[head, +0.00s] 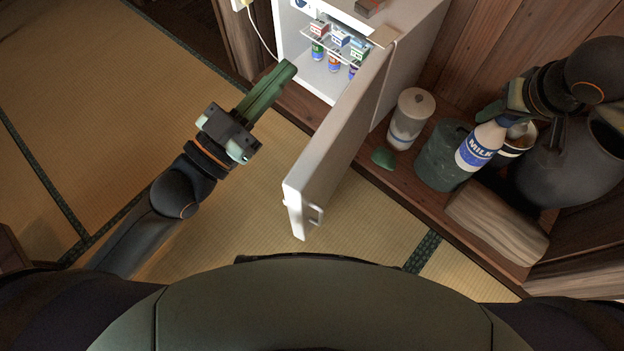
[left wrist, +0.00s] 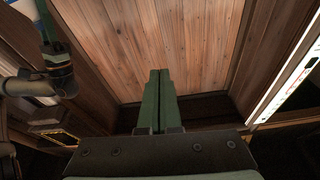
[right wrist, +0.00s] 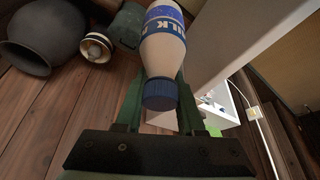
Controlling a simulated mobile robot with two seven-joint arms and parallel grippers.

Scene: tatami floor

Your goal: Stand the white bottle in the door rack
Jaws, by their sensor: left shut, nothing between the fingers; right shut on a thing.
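The white bottle (head: 481,146) has a blue MILK label and a blue cap. My right gripper (head: 503,108) is shut on it near the capped end and holds it tilted above the wooden ledge. In the right wrist view the bottle (right wrist: 166,50) sits between the fingers, with its cap toward the camera. The fridge door (head: 335,150) stands open, its handle near the lower end. The door rack is not visible; the door's inner side is hidden in the head view. My left gripper (head: 290,68) is shut and empty, left of the door and in front of the fridge opening.
A lidded white jar (head: 409,118), a dark green pot (head: 440,160), a dark kettle-like vessel (head: 575,160) and a wood block (head: 497,222) crowd the ledge (head: 400,178). Tatami floor (head: 110,100) is clear at left.

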